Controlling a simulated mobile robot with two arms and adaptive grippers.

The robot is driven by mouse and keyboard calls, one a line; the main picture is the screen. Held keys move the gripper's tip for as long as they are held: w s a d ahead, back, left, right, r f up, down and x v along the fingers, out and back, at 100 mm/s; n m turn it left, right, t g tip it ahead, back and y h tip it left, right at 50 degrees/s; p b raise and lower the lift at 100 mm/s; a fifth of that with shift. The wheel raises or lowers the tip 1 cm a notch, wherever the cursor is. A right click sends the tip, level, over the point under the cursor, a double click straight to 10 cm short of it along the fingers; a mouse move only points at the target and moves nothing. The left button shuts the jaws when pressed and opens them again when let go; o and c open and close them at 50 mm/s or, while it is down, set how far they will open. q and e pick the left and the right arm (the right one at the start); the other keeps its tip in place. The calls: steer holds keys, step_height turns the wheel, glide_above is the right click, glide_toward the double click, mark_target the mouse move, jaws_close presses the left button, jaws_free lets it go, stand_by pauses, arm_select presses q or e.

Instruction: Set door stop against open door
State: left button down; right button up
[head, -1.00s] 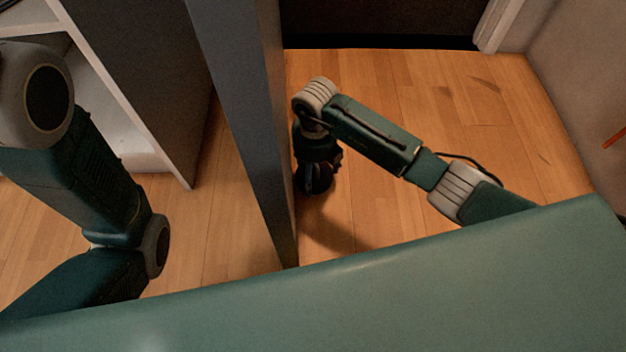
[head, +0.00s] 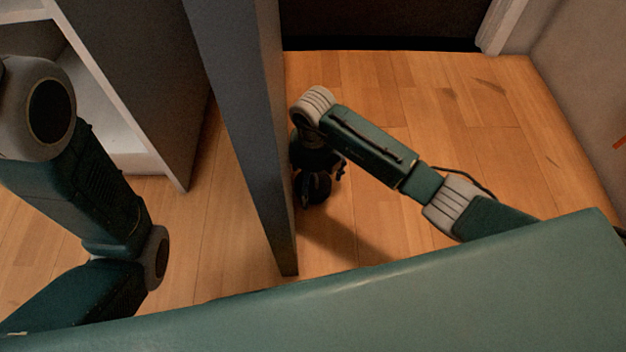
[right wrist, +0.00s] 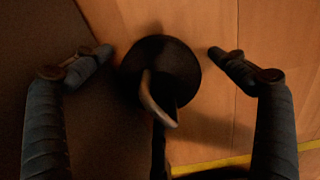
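The open door (head: 240,110) is a tall grey panel seen nearly edge-on in the head view. My right gripper (head: 320,188) points down close beside its right face. The door stop (head: 313,190) is a dark round thing low beside the door, partly hidden by the gripper. In the right wrist view the door stop (right wrist: 180,62) is a black disc with a curved, lighter handle-like part. The fingers of my right gripper (right wrist: 158,54) are spread on either side of it, with gaps. My left arm shows, but its gripper is out of view.
A grey shelf unit (head: 150,90) stands left of the door. Clear wooden floor (head: 430,120) lies to the right, up to a pale wall (head: 585,90) and a dark opening at the back. A yellow strip (right wrist: 215,163) crosses the lower right wrist view.

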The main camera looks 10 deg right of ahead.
step_height(320, 180, up, 11)
steer(key=p, duration=0.8)
steer(key=shift+p, duration=0.35)
steer(key=shift+r, duration=0.35)
steer(key=shift+r+p, duration=0.2)
steer(key=shift+p, duration=0.15)
